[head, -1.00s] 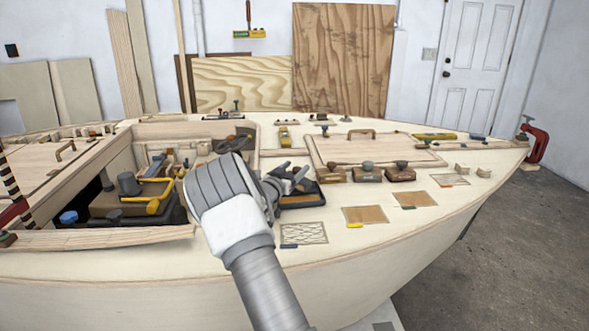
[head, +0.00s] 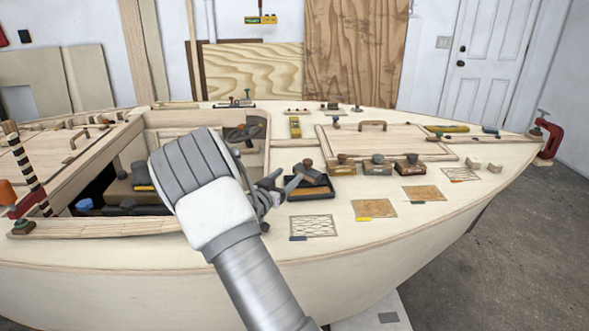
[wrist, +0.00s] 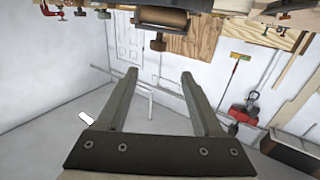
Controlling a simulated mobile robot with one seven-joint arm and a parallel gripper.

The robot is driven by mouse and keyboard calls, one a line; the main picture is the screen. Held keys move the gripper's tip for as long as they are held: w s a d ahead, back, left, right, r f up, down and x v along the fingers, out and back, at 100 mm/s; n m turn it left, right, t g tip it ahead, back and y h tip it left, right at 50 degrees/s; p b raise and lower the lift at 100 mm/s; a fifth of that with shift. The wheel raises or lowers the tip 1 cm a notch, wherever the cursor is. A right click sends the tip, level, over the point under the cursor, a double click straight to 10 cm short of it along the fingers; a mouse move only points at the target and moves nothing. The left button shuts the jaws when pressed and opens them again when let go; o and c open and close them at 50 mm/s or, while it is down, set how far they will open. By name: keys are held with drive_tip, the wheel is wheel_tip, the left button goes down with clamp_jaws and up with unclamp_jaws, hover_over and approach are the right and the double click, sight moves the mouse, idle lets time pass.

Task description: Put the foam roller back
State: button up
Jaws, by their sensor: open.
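My gripper (head: 278,186) is at the left side of a black tray (head: 318,195) on the boat's deck, in the head view. In the wrist view my gripper (wrist: 158,76) is open, with nothing between its two fingers. A tan-brown cylinder (wrist: 163,17), which looks like the foam roller, lies at the top edge of the wrist view, beyond the fingertips and apart from them. My arm hides part of the cockpit.
Several block-shaped tools (head: 376,165) stand in a row right of the tray. Patches (head: 421,193) and a mesh square (head: 313,226) lie on the front deck. The open cockpit (head: 88,190) is at left. A red clamp (head: 549,140) grips the far right tip.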

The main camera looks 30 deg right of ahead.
drive_tip(key=shift+s+a+r, duration=0.1)
drive_tip(key=shift+s+a, duration=0.1)
drive_tip(key=shift+a, duration=0.05)
drive_tip(key=a+r+n+t+y, duration=0.2)
drive_tip(key=a+r+n+y, duration=0.1)
drive_tip(key=a+r+y, duration=0.55)
drive_tip(key=s+a+r+n+y, duration=0.4)
drive_tip(key=s+a+y, duration=0.2)
drive_tip(key=s+a, duration=0.45)
drive_tip(key=s+a+f+n+g, duration=0.1)
drive_tip(key=s+n+g, duration=0.1)
drive_tip(key=s, duration=1.1)
drive_tip(key=s+a+f+n+g, duration=0.1)
drive_tip(key=s+g, duration=0.3)
drive_tip(key=s, duration=1)
drive_tip(key=shift+a+f+n+y, duration=0.15)
drive_tip(key=shift+a+n+y, duration=0.2)
drive_tip(key=shift+a+n, duration=0.35)
drive_tip(key=shift+d, duration=0.15)
